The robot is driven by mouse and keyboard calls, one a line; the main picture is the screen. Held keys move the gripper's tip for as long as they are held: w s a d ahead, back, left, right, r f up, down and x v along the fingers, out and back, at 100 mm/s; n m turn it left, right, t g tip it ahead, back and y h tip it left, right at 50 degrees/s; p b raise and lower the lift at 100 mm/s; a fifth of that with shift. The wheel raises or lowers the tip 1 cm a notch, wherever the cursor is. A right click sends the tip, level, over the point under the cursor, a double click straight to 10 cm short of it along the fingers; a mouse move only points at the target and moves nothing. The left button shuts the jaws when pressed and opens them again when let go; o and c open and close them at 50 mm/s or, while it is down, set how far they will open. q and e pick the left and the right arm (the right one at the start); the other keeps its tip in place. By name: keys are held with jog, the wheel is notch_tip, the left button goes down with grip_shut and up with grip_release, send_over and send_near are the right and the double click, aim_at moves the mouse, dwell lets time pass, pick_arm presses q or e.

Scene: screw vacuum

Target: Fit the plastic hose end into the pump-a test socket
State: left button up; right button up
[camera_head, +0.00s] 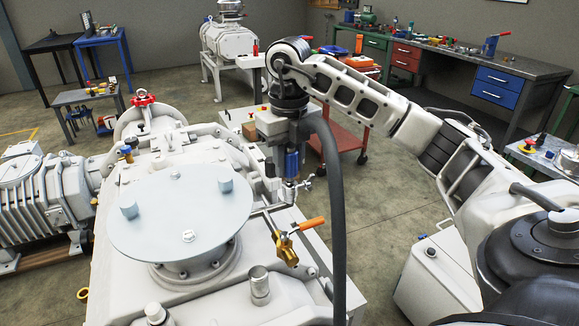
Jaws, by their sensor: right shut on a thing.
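My right gripper (289,146) comes down from the wrist at the upper middle, above the far right edge of the large white pump (120,222). It is shut on the plastic hose end, which its body mostly hides. The dark grey hose (332,205) arches out beside the gripper and drops out of the bottom of the view. A blue part (291,163) shows just under the gripper, above a small metal fitting (291,192). I cannot tell which fitting is the test socket, or whether the hose end touches one. My left gripper is not in view.
A brass valve with an orange handle (310,223) stands on the pump's right side. A round pale plate (180,215) covers its middle. A red cart (345,135) and workbenches stand behind. Open floor (385,225) lies to the right of the pump.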

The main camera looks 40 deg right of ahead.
jog(key=shift+d+f, duration=0.1)
jog(key=shift+f, duration=0.6)
jog(key=shift+f, duration=0.55)
jog(key=o, duration=1)
jog(key=shift+o, duration=0.2)
